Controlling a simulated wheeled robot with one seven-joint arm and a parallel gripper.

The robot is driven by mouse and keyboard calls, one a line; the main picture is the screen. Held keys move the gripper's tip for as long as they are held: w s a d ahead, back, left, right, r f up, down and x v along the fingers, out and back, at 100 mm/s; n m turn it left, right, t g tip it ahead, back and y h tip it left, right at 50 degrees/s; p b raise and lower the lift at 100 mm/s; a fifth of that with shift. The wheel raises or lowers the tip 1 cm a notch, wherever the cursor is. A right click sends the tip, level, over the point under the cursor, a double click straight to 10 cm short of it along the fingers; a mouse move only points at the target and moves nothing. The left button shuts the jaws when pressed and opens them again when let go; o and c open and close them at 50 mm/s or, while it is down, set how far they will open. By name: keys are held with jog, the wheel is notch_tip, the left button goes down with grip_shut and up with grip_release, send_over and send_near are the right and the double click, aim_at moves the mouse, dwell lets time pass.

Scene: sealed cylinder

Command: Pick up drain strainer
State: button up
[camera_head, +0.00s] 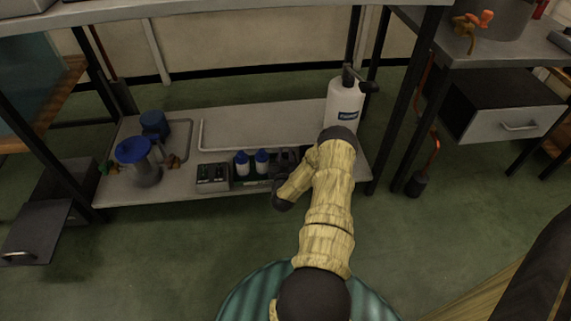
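I cannot make out a drain strainer for certain in the head view. My arm reaches forward from the bottom over the low shelf (255,125) and bends at its far end. Its dark end part (283,199) hangs near the shelf's front edge, right of the small bottles. Dark shapes on the shelf just behind it are hard to tell apart from my gripper. The fingers cannot be made out, and my arm hides part of the shelf.
On the shelf stand a white pump bottle (344,105), two blue-and-white bottles (251,163), a grey box (212,178), a blue-topped vessel (146,172) and a blue container (155,124). A drawer unit (508,118) stands right. Dark table legs flank the shelf; green floor in front is open.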

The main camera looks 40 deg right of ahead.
aim_at(285, 154)
grip_shut()
jog(key=shift+r, duration=0.1)
notch_tip(285, 154, up, 10)
jog(key=p, duration=0.6)
